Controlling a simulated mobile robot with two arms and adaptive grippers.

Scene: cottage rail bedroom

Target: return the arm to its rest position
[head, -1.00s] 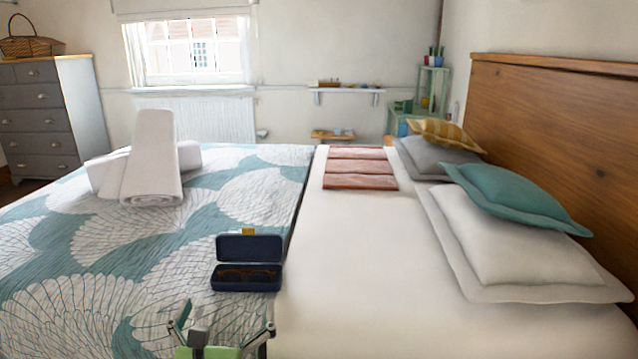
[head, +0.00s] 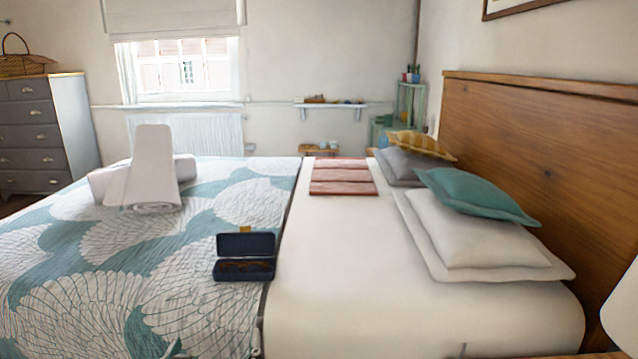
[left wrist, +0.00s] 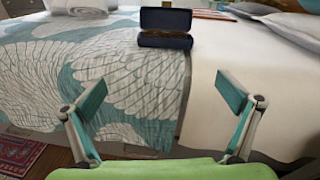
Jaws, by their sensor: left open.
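My left gripper (left wrist: 160,105) is open and empty in the left wrist view, with its teal-padded fingers spread wide apart. It is in front of the bed's near edge. In the head view only small bits of its fingertips (head: 212,350) show at the bottom edge. An open dark blue glasses case (head: 245,270) with brown glasses in it lies on the patterned quilt (head: 90,290), near the quilt's edge. The case also shows in the left wrist view (left wrist: 166,40), beyond the gripper and apart from it. My right gripper is not in view.
The bed's white sheet (head: 330,280) is bare at the front. Pillows (head: 480,235) lie by the wooden headboard (head: 540,150). Rolled white towels (head: 145,180) sit on the quilt. A pale rounded object (head: 622,310) stands at the right edge. A red rug (left wrist: 15,155) lies on the floor.

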